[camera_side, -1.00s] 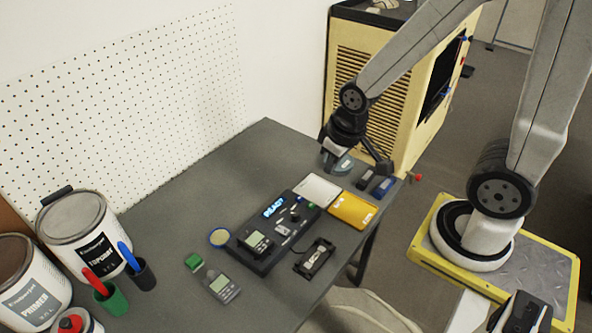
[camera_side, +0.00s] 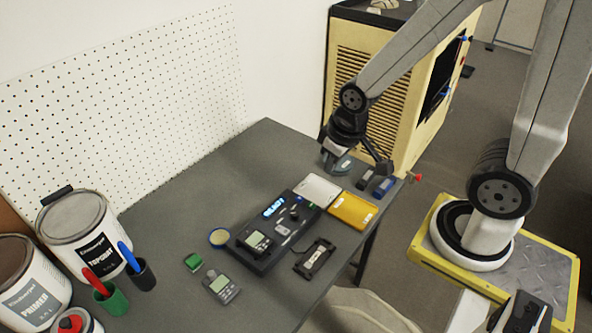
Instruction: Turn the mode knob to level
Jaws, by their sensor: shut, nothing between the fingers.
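A dark control unit (camera_side: 262,245) lies on the grey workbench, with a lit blue display (camera_side: 274,207) at its back edge. A small dark knob (camera_side: 294,216) stands on its right part; its pointer direction is too small to read. A small grey meter (camera_side: 257,242) sits at the unit's left end. My gripper (camera_side: 343,168) is shut and empty, above the far right of the bench, behind and to the right of the unit. It is apart from the knob, and its fingertips are small and partly unclear.
A white tray (camera_side: 317,189) and a yellow case (camera_side: 353,211) lie right of the unit. Two small blue-ended items (camera_side: 384,187) lie near the right edge. A black holder (camera_side: 314,258) lies in front. Paint cans (camera_side: 80,232) and pen cups stand left. The back middle of the bench is clear.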

